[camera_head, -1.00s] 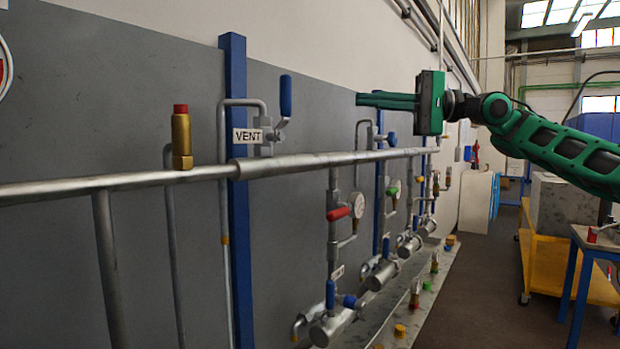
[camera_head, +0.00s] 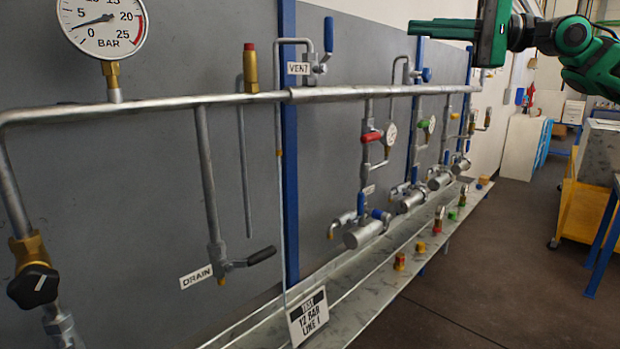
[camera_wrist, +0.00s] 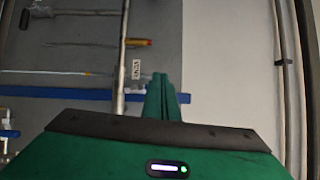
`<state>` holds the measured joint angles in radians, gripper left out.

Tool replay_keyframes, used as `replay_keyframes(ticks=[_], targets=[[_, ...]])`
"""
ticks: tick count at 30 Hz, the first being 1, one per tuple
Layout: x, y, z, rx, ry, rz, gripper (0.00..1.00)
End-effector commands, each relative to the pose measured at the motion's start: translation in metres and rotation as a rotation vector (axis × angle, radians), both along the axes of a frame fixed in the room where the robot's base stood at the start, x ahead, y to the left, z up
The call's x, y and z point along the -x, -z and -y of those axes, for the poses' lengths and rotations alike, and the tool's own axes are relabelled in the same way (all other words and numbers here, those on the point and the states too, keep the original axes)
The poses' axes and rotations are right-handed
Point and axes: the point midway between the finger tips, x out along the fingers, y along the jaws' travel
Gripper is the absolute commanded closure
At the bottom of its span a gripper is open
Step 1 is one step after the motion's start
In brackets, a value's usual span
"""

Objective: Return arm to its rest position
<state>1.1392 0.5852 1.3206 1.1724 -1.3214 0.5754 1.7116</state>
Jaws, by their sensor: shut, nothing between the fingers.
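My gripper (camera_head: 412,27) is at the upper right of the head view, green, its fingers together and pointing left. It is empty and appears above the long grey pipe (camera_head: 350,95) in the picture. My green arm reaches in from the right edge. In the wrist view the closed fingers (camera_wrist: 161,80) point up the picture, beside the pipe (camera_wrist: 122,60), with the wall panel beyond. No object is between the fingers.
A pressure gauge (camera_head: 104,25) stands on the pipe at left. Vent valve handle (camera_head: 328,35), drain handle (camera_head: 262,256) and several cylindrical vessels (camera_head: 363,234) line the wall above a metal ledge. A yellow cart (camera_head: 582,215) stands right; the floor between is clear.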

Motion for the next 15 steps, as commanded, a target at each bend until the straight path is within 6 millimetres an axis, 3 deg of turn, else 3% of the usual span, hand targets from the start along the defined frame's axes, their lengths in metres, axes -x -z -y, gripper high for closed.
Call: replay_keyframes(ticks=[3,11,15], targets=[[-0.016,0.023,-0.024,0.05,0.008,-0.022,1.0],[-0.036,0.076,-0.065,0.192,0.056,-0.054,1.0],[-0.05,0.125,-0.086,0.315,0.097,-0.077,1.0]])
